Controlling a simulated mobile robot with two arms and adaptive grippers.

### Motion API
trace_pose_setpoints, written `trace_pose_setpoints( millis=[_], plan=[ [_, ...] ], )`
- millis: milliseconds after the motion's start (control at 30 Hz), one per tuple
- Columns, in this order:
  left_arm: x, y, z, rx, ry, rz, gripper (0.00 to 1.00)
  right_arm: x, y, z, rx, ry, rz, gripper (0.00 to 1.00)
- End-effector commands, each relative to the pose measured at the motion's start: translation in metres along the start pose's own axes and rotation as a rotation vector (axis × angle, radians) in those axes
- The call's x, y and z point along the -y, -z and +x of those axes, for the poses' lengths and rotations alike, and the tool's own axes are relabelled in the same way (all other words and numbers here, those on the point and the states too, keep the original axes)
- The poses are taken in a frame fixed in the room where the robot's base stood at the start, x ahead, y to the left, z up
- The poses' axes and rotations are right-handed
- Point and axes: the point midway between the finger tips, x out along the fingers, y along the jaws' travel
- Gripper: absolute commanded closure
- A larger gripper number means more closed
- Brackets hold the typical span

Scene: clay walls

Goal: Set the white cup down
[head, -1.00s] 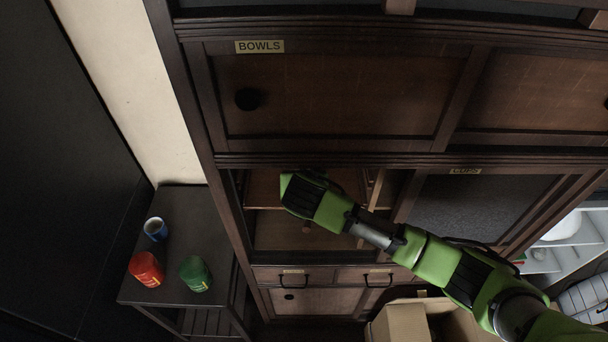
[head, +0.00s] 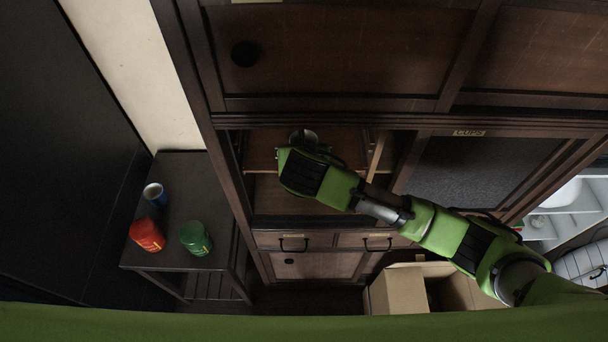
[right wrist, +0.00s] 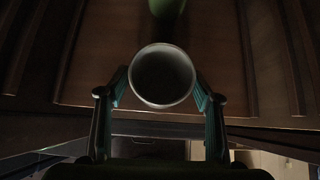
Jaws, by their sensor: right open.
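The white cup (right wrist: 163,80) stands between the fingers of my right gripper (right wrist: 160,90) in the right wrist view, its round mouth facing the camera. The fingers are open, one on each side of the cup and very close to it; I cannot tell whether they touch. A wooden shelf surface (right wrist: 85,55) lies around the cup. In the head view my right arm reaches into the open cabinet compartment (head: 285,200), and its gripper (head: 305,142) is mostly hidden behind the wrist. My left gripper is not in view.
A green object (right wrist: 166,6) stands just beyond the cup. A sliding door labelled CUPS (head: 470,175) is right of the opening. An open cardboard box (head: 400,290) is below.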

Motion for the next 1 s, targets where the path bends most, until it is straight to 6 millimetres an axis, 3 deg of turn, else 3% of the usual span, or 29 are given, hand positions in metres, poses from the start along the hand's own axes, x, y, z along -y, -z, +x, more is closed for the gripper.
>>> trace_pose_setpoints(
  millis=[200,400,1000],
  plan=[
    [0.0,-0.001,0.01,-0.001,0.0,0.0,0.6,-0.001,0.036,-0.037,0.001,-0.003,-0.001,0.4],
    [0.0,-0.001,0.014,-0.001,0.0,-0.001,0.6,-0.001,0.055,-0.059,0.001,0.0,0.0,0.4],
    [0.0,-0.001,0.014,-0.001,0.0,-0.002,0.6,0.0,0.061,-0.067,0.001,0.002,0.001,0.4]
  ],
)
